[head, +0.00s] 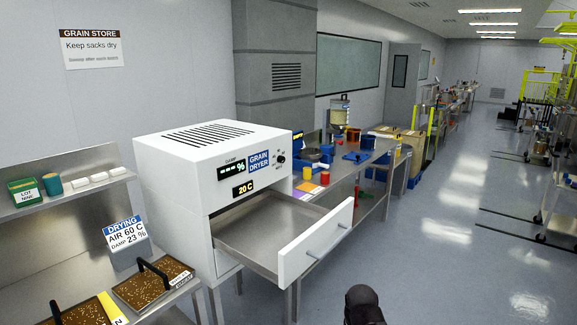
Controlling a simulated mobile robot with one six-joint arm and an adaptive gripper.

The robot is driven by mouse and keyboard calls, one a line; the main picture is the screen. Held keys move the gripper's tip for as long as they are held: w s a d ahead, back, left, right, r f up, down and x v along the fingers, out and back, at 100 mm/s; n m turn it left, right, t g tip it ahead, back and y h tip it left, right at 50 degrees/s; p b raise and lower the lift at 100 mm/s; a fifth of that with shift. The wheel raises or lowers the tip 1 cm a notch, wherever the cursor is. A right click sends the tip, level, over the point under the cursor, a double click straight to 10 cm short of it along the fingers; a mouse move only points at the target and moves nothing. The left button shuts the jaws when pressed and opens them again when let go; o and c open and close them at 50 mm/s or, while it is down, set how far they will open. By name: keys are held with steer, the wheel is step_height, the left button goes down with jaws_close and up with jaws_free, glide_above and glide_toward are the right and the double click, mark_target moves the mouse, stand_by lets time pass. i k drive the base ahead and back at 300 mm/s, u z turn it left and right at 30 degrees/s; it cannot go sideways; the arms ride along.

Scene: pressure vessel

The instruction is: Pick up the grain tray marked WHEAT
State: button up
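Two trays of brown grain lie on the steel bench at lower left. The right one (158,284) is nearly whole in view, with a black handle and a small pale label too small to read. The left one (82,315) is cut off by the bottom edge, with a dark handle and a yellow strip at its right side. I cannot tell which is marked WHEAT. A dark rounded part at the bottom centre, apart from both trays, looks like my gripper (365,306); its fingers cannot be made out.
The white grain dryer (190,165) has its empty drawer (275,230) pulled out, right of the trays. A drying sign (126,236) stands behind them. A shelf (75,195) holds a green box and several white blocks.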

mark_target(143, 290)
steer(key=u, duration=1.05)
steer(key=k, duration=0.65)
steer(key=u, duration=0.45)
steer(key=i, duration=0.7)
steer(key=u, duration=0.1)
